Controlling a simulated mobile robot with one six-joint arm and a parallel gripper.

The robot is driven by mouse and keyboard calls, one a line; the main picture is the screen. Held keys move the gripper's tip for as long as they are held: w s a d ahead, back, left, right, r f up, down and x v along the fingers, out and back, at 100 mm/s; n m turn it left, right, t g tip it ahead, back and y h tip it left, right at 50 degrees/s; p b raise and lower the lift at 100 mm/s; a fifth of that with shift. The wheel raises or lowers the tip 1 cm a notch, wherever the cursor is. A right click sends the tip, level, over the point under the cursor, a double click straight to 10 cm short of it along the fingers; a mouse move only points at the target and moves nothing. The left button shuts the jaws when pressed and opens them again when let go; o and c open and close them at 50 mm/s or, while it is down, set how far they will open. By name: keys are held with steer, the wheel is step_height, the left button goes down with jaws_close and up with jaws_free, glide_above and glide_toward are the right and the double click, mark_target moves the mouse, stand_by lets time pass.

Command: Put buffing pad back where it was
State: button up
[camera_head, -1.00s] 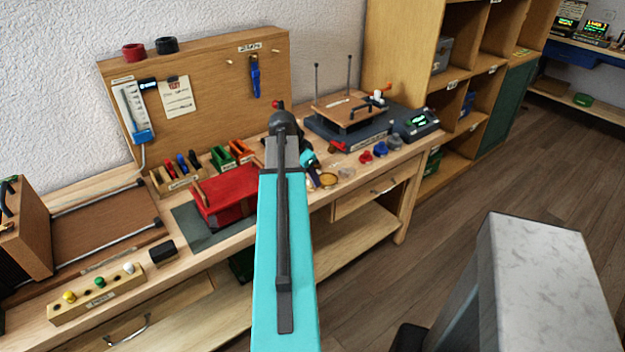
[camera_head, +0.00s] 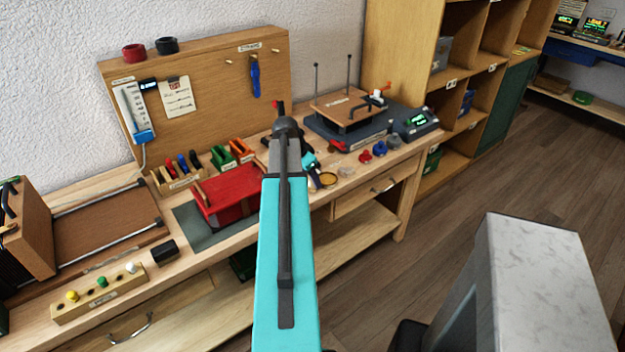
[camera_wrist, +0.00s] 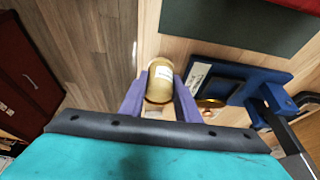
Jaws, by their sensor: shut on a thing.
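My gripper (camera_wrist: 159,98) shows in the wrist view with its two purple fingers on either side of a gold-tan, round-sided thing with a white label, most likely the buffing pad (camera_wrist: 160,82). The fingers are shut on it. Pale bench wood lies behind it.
A blue fixture (camera_wrist: 240,84) is right of my gripper in the wrist view. On the bench are a red box (camera_head: 224,201) on a dark green mat (camera_head: 190,226), a black block (camera_head: 164,251), a peg strip (camera_head: 100,293) and a grey-based press (camera_head: 350,125). Cubbies stand right.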

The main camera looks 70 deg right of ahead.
steer(key=shift+f, duration=0.6)
steer(key=shift+f, duration=0.1)
steer(key=o, duration=0.9)
steer(key=shift+o, duration=0.2)
steer(key=shift+r, duration=0.2)
steer(key=b+v, duration=0.2)
steer(key=v, duration=1)
steer(key=shift+d, duration=0.1)
